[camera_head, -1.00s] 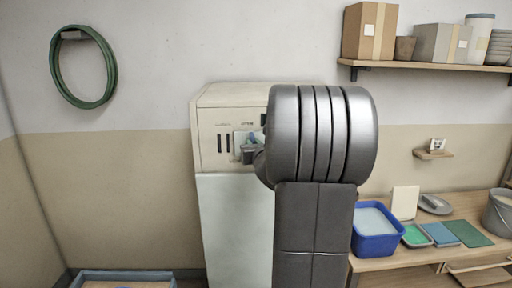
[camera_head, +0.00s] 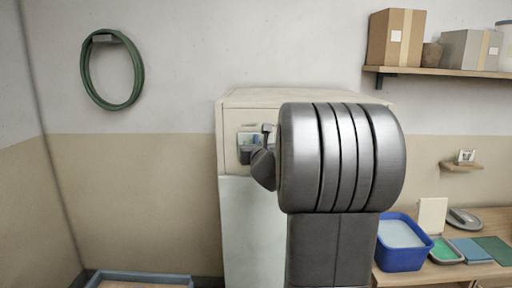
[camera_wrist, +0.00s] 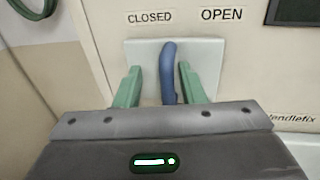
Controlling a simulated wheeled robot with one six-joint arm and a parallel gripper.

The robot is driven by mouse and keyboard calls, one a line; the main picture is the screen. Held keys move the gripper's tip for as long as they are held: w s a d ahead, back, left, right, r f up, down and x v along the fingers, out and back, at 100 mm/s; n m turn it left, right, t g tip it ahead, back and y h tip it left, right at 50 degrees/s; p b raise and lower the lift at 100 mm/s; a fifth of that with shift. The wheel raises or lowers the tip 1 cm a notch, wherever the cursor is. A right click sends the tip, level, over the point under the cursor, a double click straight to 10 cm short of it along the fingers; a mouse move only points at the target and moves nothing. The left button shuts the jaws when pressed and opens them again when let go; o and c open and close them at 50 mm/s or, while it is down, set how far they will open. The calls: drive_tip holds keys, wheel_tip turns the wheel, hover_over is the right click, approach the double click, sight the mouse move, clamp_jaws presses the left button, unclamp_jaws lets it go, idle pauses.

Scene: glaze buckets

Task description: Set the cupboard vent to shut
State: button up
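The pale cupboard (camera_head: 310,97) stands against the wall, with much of its front hidden behind my arm. In the wrist view a blue lever (camera_wrist: 169,65) stands nearly upright on a pale plate (camera_wrist: 208,58) on the cupboard front. The word CLOSED is above it to the left and OPEN above it to the right; the lever's tip lies below and between them. My gripper (camera_wrist: 160,85) is open, with one green finger on each side of the lever and visible gaps at both sides. In the head view my gripper (camera_head: 252,150) is at the upper front of the cupboard.
A dark panel (camera_wrist: 293,11) is at the upper right of the wrist view. A bench with a blue tub (camera_head: 402,247) stands at right, under a shelf with boxes (camera_head: 395,38). A green hose (camera_head: 88,75) hangs at left. A tray (camera_head: 140,277) is low at left.

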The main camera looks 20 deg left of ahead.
drive_tip(key=shift+d, duration=0.1)
drive_tip(key=b+v, duration=0.1)
drive_tip(key=v, duration=1.2)
drive_tip(key=shift+s+d, duration=0.2)
drive_tip(key=shift+s, duration=0.15)
drive_tip(key=shift+w, duration=0.1)
drive_tip(key=p+x, duration=0.1)
drive_tip(key=x, duration=1.2)
drive_tip(key=shift+w, duration=0.35)
drive_tip(key=shift+s+a, duration=0.1)
